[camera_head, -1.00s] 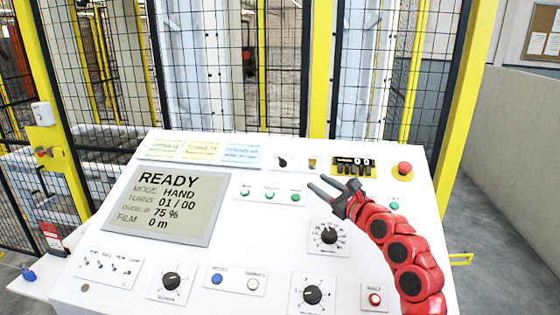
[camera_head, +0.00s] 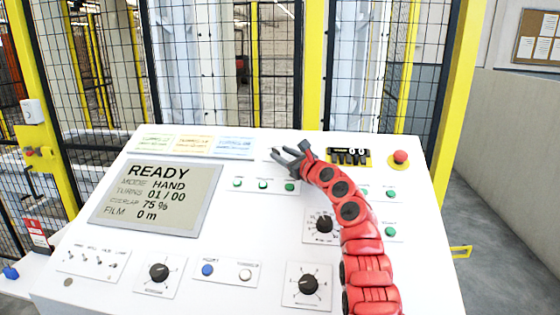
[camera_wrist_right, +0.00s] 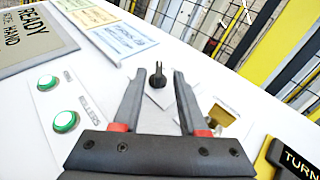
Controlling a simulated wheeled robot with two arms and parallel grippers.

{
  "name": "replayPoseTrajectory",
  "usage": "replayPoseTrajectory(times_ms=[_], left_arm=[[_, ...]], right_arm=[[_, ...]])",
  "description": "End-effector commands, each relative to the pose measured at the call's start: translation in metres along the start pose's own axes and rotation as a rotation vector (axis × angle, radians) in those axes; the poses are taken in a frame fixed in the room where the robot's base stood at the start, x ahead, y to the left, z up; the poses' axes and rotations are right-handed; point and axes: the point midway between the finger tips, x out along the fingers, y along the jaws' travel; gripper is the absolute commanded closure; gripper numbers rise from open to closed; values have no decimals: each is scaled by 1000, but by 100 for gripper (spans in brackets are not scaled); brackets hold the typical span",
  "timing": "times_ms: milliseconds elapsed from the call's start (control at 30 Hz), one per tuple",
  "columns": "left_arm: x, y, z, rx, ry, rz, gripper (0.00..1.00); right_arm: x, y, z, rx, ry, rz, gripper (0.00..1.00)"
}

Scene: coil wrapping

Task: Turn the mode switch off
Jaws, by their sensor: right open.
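A small black switch knob (camera_wrist_right: 157,80) on a white plate shows in the right wrist view between the tips of my right gripper (camera_wrist_right: 161,73). Its label is not readable, so I cannot confirm it is the mode switch. The fingers stand apart, one on each side of it, with no clear contact. In the head view my right gripper (camera_head: 286,153) is open over the upper middle of the panel and mostly hides this switch. The display (camera_head: 157,197) reads READY, MODE HAND, TURNS 01 / 00. My left gripper is not in view.
A brass-coloured control (camera_wrist_right: 220,115) sits close to my right finger. Lower are several dials, including one at front left (camera_head: 159,272). A mesh fence stands behind the panel.

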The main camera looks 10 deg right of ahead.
Motion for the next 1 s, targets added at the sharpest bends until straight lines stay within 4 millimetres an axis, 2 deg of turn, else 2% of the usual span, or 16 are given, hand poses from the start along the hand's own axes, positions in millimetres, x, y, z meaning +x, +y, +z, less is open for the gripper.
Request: replayPoseTrajectory(times_ms=[133, 567, 667, 800, 833, 1000], left_arm=[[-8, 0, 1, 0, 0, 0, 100], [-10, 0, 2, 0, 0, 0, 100], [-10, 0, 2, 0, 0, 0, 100], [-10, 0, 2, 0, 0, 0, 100], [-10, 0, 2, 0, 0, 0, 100], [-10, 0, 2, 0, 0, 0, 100]], right_arm=[[8, 0, -1, -2, 1, -1, 58], [12, 2, 0, -6, 4, 0, 58], [12, 2, 0, -6, 4, 0, 72], [12, 2, 0, -5, 4, 0, 98], [12, 2, 0, -5, 4, 0, 100], [12, 2, 0, -5, 4, 0, 100]])
